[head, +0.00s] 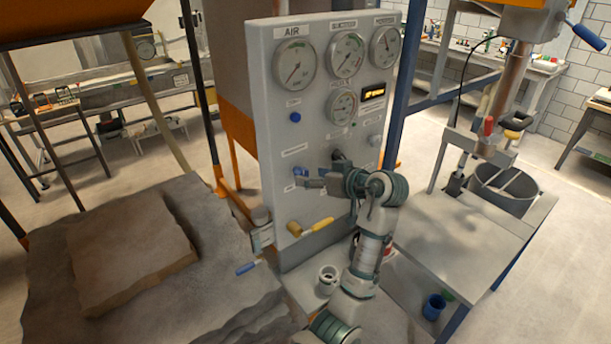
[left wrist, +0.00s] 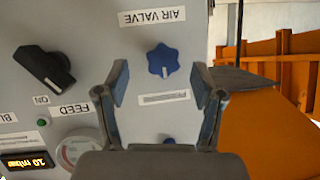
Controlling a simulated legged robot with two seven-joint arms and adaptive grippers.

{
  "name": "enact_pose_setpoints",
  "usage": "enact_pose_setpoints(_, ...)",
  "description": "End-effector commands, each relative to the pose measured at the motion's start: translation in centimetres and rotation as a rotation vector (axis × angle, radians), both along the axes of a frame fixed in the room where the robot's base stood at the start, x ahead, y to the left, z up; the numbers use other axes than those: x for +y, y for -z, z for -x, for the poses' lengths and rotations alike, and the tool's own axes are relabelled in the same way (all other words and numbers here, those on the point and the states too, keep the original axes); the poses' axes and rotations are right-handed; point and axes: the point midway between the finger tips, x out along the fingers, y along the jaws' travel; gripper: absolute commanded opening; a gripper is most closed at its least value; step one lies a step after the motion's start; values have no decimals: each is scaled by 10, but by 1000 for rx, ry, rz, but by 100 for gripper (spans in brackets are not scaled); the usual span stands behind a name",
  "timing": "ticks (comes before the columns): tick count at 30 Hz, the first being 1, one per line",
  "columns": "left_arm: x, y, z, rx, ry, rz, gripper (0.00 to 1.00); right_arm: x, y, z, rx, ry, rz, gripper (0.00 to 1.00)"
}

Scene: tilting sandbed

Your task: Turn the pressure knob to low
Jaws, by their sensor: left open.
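A blue lobed knob (left wrist: 163,61) with a white pointer mark sits on the grey panel (head: 273,75). In the left wrist view the panel appears upside down, and a label reading AIR VALVE is beside this knob. In the head view the knob (head: 299,171) is partly hidden by my left gripper (head: 306,180). The gripper is open, with its fingers (left wrist: 160,88) on either side of the knob's line, apart from it. Another blue knob (head: 295,117) is higher on the panel. I cannot read a label naming a pressure knob. My right gripper is not in view.
A black knob (left wrist: 45,70) marked ON is on the panel beside the blue one. Gauges (head: 294,64) and a lit display (head: 373,94) are above. A sandbed (head: 130,245) stands at the left.

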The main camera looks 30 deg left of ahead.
Motion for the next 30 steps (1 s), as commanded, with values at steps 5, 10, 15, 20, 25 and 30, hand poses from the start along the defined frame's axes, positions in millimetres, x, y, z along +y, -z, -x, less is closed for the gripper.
enact_pose_setpoints(5,-38,-15,8,0,4,1,68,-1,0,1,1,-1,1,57)
enact_pose_setpoints(10,-63,-24,14,1,2,1,68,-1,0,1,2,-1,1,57)
enact_pose_setpoints(15,-72,-28,17,1,0,0,68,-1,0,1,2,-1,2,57)
enact_pose_setpoints(20,-72,-28,17,1,0,1,68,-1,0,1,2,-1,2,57)
enact_pose_setpoints(25,-72,-28,17,1,0,1,68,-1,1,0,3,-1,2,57)
enact_pose_setpoints(30,-73,-28,17,1,0,0,68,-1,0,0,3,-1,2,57)
